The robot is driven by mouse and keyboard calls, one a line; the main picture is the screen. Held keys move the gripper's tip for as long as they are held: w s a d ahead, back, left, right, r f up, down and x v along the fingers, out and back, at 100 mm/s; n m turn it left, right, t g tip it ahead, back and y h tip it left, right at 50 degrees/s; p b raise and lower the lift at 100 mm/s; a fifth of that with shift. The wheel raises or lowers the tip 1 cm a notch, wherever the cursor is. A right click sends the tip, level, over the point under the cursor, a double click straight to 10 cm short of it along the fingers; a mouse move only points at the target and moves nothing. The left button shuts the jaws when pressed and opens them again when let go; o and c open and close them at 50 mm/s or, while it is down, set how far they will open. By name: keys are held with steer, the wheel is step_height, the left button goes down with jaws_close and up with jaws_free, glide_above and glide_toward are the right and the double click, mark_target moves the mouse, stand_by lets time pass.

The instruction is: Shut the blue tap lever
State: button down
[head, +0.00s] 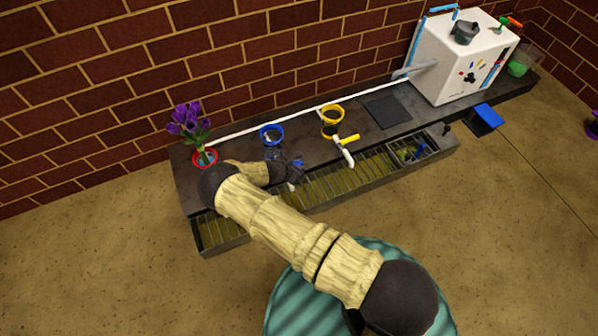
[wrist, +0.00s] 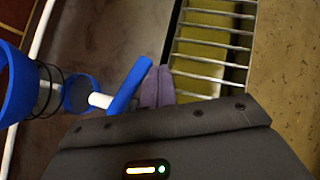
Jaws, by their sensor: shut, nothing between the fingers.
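The blue tap lever (wrist: 130,86) is a flat blue bar on a white stem in the wrist view. It lies slantwise, close beside the left side of my shut fingers. I cannot tell whether they touch. My gripper (wrist: 158,84) has its purple-grey fingers together and empty. In the head view my gripper (head: 291,172) is low over the bench's front edge, by the blue-rimmed vessel (head: 271,131). The lever is small and partly hidden there. The wrist view also shows the blue rim and collar of this vessel (wrist: 14,92).
A yellow-rimmed vessel with a yellow lever (head: 349,138) stands to the right. Purple flowers (head: 188,121) stand in a red-rimmed vessel (head: 205,157) at left. A slatted drain trough (head: 345,181) runs along the front. A white box (head: 452,68) is at the right end.

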steer(key=shift+w+d, duration=0.1)
steer(key=shift+w, duration=0.65)
steer(key=shift+w+d+p, duration=0.1)
steer(key=shift+w+p, duration=0.05)
steer(key=shift+p, duration=0.15)
steer(key=p+v, duration=0.7)
steer(key=v, duration=1)
steer(key=shift+a, duration=0.2)
steer(key=shift+r, duration=0.15)
